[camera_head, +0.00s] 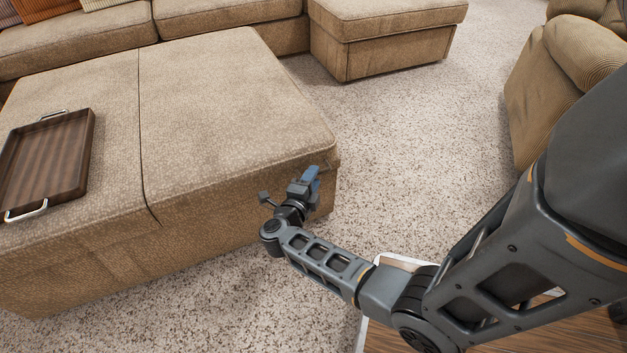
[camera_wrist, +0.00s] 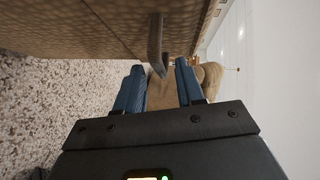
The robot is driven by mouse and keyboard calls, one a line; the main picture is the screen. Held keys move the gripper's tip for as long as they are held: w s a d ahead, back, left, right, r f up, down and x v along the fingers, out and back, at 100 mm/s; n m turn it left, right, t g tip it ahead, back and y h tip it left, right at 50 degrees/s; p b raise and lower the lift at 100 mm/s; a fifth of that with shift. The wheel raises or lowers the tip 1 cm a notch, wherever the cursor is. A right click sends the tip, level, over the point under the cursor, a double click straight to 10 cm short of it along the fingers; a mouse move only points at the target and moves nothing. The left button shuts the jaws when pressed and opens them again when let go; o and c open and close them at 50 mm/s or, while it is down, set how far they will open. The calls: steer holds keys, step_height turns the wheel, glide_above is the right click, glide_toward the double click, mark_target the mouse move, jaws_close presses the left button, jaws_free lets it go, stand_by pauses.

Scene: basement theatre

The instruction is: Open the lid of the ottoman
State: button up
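The ottoman (camera_head: 230,110) is a large tan fabric block in the head view. A seam splits its top into two halves, and its lid looks closed. My gripper (camera_head: 311,175) is at the right half's front right corner, with its blue fingers close to the side just below the top edge. In the wrist view, my gripper (camera_wrist: 159,66) has its two fingers apart with nothing clearly held. The ottoman's fabric side (camera_wrist: 100,25) fills the upper left there. A narrow brownish strip (camera_wrist: 155,40) sticks out from it towards the gap between the fingertips; I cannot tell whether they touch.
A brown wooden tray (camera_head: 48,160) with metal handles lies on the ottoman's left half. A tan sofa (camera_head: 390,30) stands behind, and an armchair (camera_head: 550,80) at the right. Speckled carpet (camera_head: 410,135) between them is clear.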

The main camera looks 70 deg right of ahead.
steer(key=shift+d, duration=0.5)
steer(key=shift+f, duration=0.1)
jaws_close()
